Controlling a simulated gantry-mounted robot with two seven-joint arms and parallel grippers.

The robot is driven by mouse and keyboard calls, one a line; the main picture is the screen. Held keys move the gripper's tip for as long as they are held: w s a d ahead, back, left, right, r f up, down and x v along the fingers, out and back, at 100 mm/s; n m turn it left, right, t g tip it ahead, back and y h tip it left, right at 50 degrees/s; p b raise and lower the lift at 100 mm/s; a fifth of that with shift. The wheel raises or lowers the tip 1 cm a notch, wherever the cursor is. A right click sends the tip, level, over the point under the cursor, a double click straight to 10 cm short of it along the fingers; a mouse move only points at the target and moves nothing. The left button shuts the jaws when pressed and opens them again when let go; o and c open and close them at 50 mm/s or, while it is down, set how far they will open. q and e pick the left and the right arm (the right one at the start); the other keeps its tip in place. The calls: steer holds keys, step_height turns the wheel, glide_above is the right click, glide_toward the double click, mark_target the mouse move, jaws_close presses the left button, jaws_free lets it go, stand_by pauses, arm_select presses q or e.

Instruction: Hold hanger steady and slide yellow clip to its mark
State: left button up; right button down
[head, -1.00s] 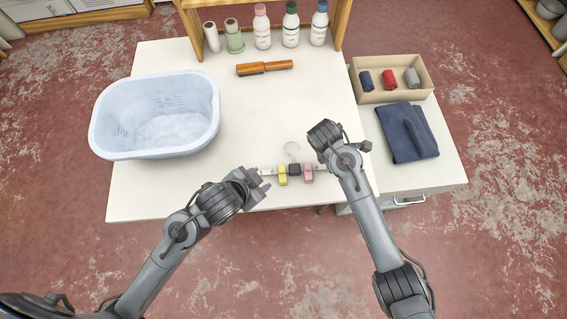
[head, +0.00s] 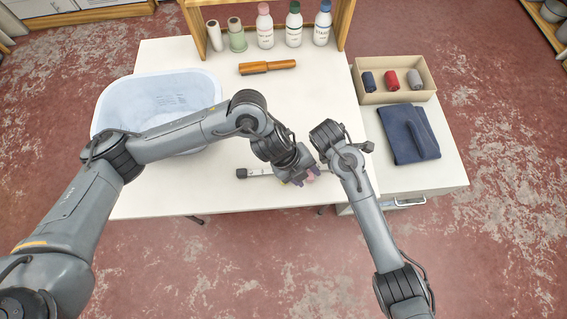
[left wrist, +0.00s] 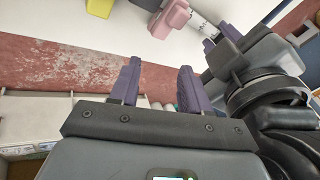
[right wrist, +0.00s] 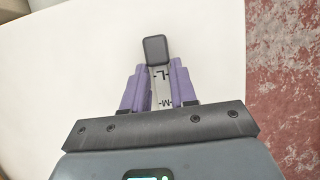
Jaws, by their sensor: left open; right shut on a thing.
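The hanger's pale bar (head: 260,171) lies near the table's front edge, with a dark left end cap (head: 241,173). My right gripper (right wrist: 157,72) is shut on the bar near its other end cap (right wrist: 155,49), where marks "L" and "M" show. My left gripper (head: 307,179) is over the clip area; its fingers (left wrist: 159,67) are apart with nothing between them. In the left wrist view, the yellow clip (left wrist: 102,7) and pink clip (left wrist: 170,17) are beyond these fingertips.
A pale blue basket (head: 118,105) stands at the left, partly behind my left arm. A wooden-handled tool (head: 267,67) and several bottles (head: 294,25) are at the back. A box of rolls (head: 428,88) and folded blue cloth (head: 408,135) are at the right.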

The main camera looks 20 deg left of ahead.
arm_select(q)
steer(key=a+m+y, duration=0.1)
steer(key=a, duration=0.1)
steer(key=a+r+g+y, duration=0.1)
steer(key=a, duration=0.1)
steer(key=w+a+m+g+y, duration=0.1)
steer(key=shift+a+r+m+y, duration=0.25)
steer(key=shift+a+m+y, duration=0.05)
steer(key=shift+a, duration=0.1)
step_height(320, 180, up, 6)
steer(key=w+a+m+t+y, duration=0.1)
steer(key=m+y, duration=0.1)
step_height(320, 180, down, 12)
steer(key=shift+a+r, duration=0.1)
steer(key=shift+r, duration=0.15)
jaws_close()
steer(key=shift+a, duration=0.1)
